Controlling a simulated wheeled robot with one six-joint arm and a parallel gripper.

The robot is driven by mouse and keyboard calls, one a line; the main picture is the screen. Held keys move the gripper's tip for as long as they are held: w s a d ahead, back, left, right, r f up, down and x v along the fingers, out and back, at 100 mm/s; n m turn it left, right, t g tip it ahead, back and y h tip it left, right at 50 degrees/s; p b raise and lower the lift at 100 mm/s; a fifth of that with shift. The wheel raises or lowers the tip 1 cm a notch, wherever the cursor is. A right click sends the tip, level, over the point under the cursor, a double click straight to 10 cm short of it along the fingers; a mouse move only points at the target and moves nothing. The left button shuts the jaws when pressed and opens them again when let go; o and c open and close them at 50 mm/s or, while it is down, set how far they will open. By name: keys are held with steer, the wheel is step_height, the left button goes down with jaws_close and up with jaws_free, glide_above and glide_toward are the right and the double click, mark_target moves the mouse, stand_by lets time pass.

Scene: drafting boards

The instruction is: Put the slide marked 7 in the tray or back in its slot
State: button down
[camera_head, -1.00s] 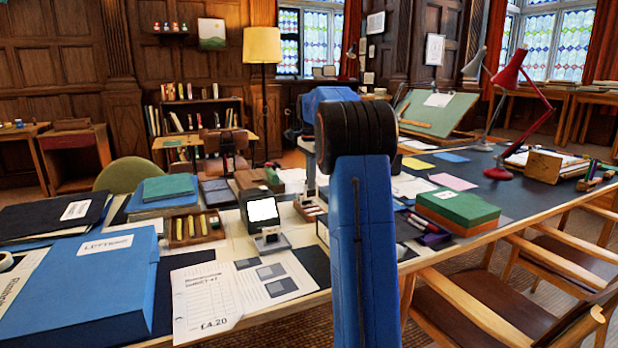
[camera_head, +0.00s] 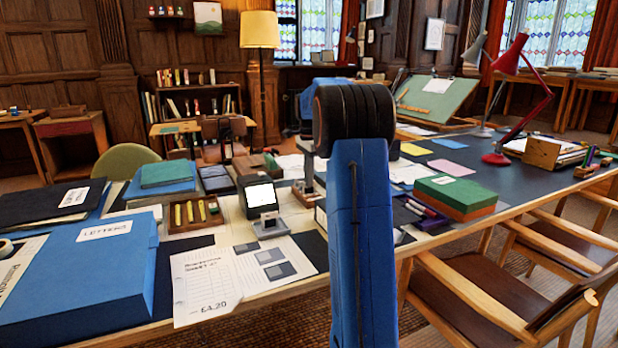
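No slide with a readable 7 can be made out. A black viewer (camera_head: 243,199) with a bright white screen stands on the desk. A small grey stand (camera_head: 271,231) holding a small pale-faced piece is in front of it. A brown tray (camera_head: 303,197) with small items lies right of the viewer, partly hidden by my arm. My gripper (camera_head: 309,181) seems to be the dark, narrow end hanging over or near this tray. My blue arm hides much of it, and its fingers and anything in them are too small to tell.
A wooden tray (camera_head: 176,228) of yellow pieces is left of the viewer. Printed sheets (camera_head: 205,287) lie in front. A large blue box (camera_head: 75,275) fills the left. Green and orange boxes (camera_head: 455,190) and a red lamp (camera_head: 507,62) stand right. Chairs (camera_head: 470,293) line the near right edge.

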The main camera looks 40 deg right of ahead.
steer(key=c, duration=1.9)
jaws_free()
steer(key=shift+c, duration=0.2)
step_height(320, 180, up, 17)
steer(key=shift+r, duration=0.15)
